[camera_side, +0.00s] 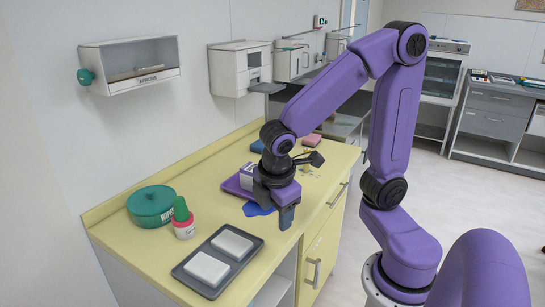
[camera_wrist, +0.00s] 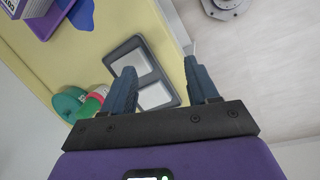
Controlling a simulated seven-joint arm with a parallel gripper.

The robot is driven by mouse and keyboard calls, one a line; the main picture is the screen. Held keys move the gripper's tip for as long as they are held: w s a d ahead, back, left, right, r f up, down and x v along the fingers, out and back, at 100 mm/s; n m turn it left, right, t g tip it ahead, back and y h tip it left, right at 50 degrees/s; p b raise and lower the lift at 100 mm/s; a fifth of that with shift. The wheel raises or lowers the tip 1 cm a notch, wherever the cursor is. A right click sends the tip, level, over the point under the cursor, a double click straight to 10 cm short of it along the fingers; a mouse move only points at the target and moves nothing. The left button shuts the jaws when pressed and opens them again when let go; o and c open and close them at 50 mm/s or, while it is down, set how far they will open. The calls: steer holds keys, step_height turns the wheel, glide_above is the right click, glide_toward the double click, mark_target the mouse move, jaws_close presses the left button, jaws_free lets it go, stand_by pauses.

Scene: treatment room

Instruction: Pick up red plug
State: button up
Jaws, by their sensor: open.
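I cannot make out a clear red plug in either view. Red shows on a small white jar (camera_side: 184,228) with a red band and a green top, which also shows in the wrist view (camera_wrist: 97,95). A pinkish-red block (camera_side: 312,140) lies at the far end of the counter, partly behind my arm. My gripper (camera_side: 287,222) is open and points down above the counter's front edge, right of the jar and apart from it. In the wrist view, its two fingers (camera_wrist: 158,68) are spread, with nothing held between them.
A dark tray (camera_side: 178,272) with two white blocks lies near the counter's front. A green round container (camera_side: 151,204) stands behind the jar. A purple tray (camera_side: 233,186) and a blue flat item (camera_side: 252,210) lie by my gripper. Some yellow counter (camera_side: 215,215) is clear.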

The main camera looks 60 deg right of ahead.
steer(key=w+d+f+n+h, duration=0.1)
steer(key=w+d+h, duration=0.1)
steer(key=w+d, duration=0.35)
steer(key=w+d+n+h, duration=0.1)
steer(key=w+d+h, duration=0.15)
steer(key=w, duration=0.65)
steer(key=w+d+f+n+h, duration=0.1)
steer(key=w+d+h, duration=0.1)
steer(key=w+d, duration=0.2)
steer(key=w+d+f+h, duration=0.1)
steer(key=w+d, duration=0.3)
steer(key=d, duration=0.6)
steer(key=w+d+f+n+h, duration=0.1)
steer(key=w+d+h, duration=0.2)
steer(key=d, duration=0.4)
steer(key=shift+w+d+f+n+g, duration=0.1)
steer(key=shift+w+f+n+g, duration=0.1)
steer(key=shift+w, duration=0.25)
steer(key=shift+w+d+f+n+g, duration=0.1)
steer(key=shift+w+g, duration=0.1)
steer(key=shift+w, duration=0.2)
steer(key=shift+h, duration=0.25)
steer(key=x, duration=1.1)
steer(key=shift+d+f, duration=0.2)
steer(key=shift+d, duration=0.15)
steer(key=shift+x, duration=3.05)
steer(key=shift+w+a, duration=0.1)
steer(key=shift+w, duration=0.05)
steer(key=c, duration=1)
steer(key=shift+c, duration=0.2)
